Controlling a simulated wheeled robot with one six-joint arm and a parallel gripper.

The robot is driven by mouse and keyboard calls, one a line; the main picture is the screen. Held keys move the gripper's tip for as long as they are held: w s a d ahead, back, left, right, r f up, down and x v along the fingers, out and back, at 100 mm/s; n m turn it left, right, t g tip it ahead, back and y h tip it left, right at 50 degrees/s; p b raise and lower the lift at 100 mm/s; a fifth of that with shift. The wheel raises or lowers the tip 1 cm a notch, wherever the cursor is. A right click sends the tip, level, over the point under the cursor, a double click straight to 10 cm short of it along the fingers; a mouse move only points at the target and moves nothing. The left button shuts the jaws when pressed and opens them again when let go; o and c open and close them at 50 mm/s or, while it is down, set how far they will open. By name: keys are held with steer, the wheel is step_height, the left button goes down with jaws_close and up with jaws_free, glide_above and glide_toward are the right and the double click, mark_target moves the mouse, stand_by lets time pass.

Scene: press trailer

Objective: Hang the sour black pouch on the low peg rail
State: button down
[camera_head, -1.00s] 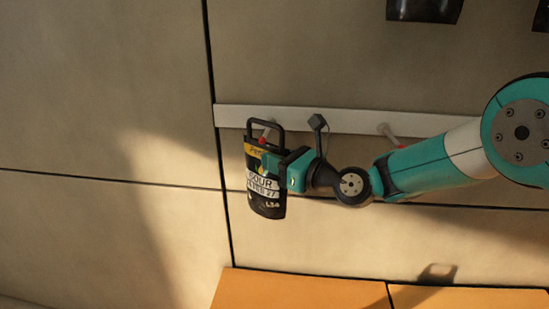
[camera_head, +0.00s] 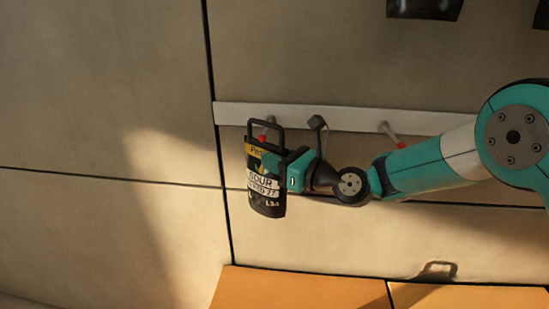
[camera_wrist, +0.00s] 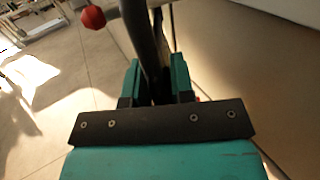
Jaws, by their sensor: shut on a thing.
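The black pouch (camera_head: 265,203) has a yellow band, a white label reading "SOUR" and a stiff black loop handle on top. It hangs upright from my gripper (camera_head: 270,163), which is shut on its upper part. The low peg rail (camera_head: 345,119) is a white strip on the wall with red-tipped pegs. In the head view the left peg's red tip (camera_head: 263,138) shows inside the loop's outline; I cannot tell whether the peg passes through it. In the wrist view the dark handle (camera_wrist: 138,35) rises between the fingers, with a red tip (camera_wrist: 93,17) to its left.
Another peg (camera_head: 391,135) on the rail is free, close above my arm. Dark items (camera_head: 424,9) hang at the top edge. An orange surface (camera_head: 300,290) lies below. The wall (camera_head: 100,100) left of the rail is bare.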

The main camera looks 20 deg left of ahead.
steer(key=shift+w+f, duration=0.15)
steer(key=shift+w, duration=0.1)
stand_by(0.5)
steer(key=c, duration=0.9)
jaws_free()
steer(key=shift+f, duration=0.3)
steer(key=b+v, duration=0.7)
steer(key=v, duration=1)
steer(key=s+d+f+n+g+h, duration=0.1)
steer(key=s+d+n+g+h, duration=0.1)
steer(key=s+d+n+h, duration=0.4)
steer(key=s+d+f+n+g+h, duration=0.1)
steer(key=s+d+n+g+h, duration=0.2)
steer(key=s+d+n+h, duration=0.4)
steer(key=s+d+n, duration=0.5)
steer(key=s+n, duration=0.6)
steer(key=n, duration=0.4)
steer(key=shift+w+d, duration=0.1)
steer(key=shift+d, duration=0.05)
